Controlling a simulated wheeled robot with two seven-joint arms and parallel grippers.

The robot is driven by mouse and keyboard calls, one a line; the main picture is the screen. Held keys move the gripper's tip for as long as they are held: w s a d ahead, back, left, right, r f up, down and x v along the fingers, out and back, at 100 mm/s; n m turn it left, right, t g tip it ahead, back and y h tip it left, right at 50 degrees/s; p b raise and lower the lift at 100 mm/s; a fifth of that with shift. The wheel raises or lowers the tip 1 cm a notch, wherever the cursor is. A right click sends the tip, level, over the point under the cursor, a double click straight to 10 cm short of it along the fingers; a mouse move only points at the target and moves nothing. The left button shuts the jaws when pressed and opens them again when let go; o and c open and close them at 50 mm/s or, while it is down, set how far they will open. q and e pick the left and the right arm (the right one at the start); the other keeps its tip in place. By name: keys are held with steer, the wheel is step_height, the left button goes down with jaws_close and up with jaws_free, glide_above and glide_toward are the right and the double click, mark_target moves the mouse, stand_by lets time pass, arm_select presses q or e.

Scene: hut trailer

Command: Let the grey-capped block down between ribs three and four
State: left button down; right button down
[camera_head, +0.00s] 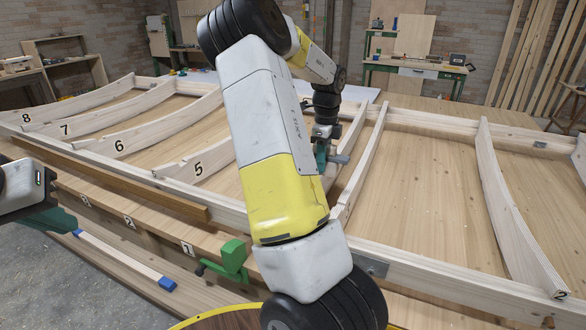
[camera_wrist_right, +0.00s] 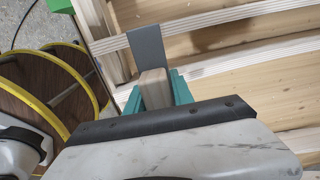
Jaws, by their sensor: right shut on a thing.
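In the right wrist view, the wooden block (camera_wrist_right: 155,90) with its flat grey cap (camera_wrist_right: 147,48) is between the teal fingers of my right gripper (camera_wrist_right: 155,92), which is shut on it. The cap overlaps a pale rib (camera_wrist_right: 205,26) in that view; I cannot tell whether they touch. My left gripper (camera_head: 48,218) is partly in view at the left edge.
Ribs marked 5 (camera_head: 215,160), 6, 7 and 8 stand left, and rib 2 (camera_head: 515,220) right. A green clamp (camera_head: 232,260) sits at the front rail. A blue-ended bar (camera_head: 125,258) lies front left.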

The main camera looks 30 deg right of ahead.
steer(key=shift+s+f, duration=0.3)
steer(key=shift+f, duration=0.6)
step_height(320, 180, down, 10)
steer(key=shift+r, duration=0.15)
steer(key=shift+f, duration=0.2)
stand_by(0.6)
steer(key=shift+w+f, duration=0.1)
steer(key=shift+f, duration=0.75)
steer(key=shift+f, duration=0.25)
steer(key=shift+f, duration=0.75)
steer(key=shift+f, duration=0.7)
stand_by(0.4)
steer(key=c, duration=1)
jaws_free()
